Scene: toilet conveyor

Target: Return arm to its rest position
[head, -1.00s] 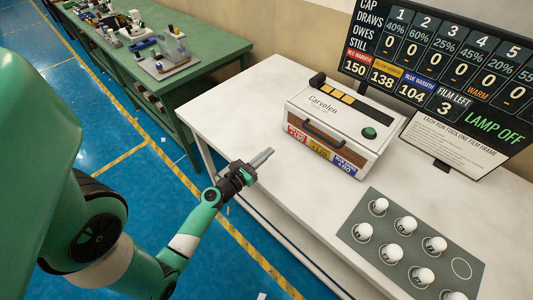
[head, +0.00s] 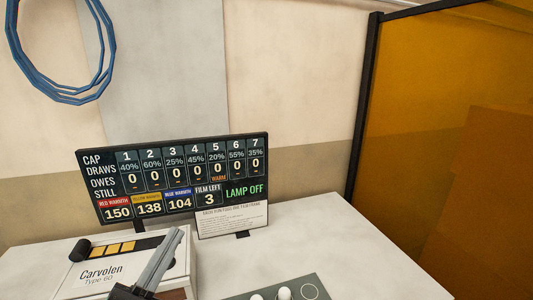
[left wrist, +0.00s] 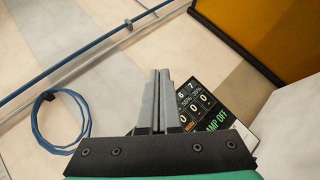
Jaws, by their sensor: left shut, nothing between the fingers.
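My left gripper (head: 166,258) shows at the bottom of the head view, in front of the white Carvolen box (head: 100,268). Its two grey fingers point up and lie close together, shut with nothing between them. In the left wrist view the fingers (left wrist: 160,78) are side by side, pointing at the wall, with the dark scoreboard (left wrist: 205,115) partly behind them. My right gripper is in neither view now.
The scoreboard (head: 175,178) stands at the back of the white table (head: 340,245), with a paper card (head: 232,220) before it. A grey panel with white knobs (head: 284,292) is cut off below. An amber screen (head: 450,130) stands at right; a blue hose coil (head: 62,95) hangs on the wall.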

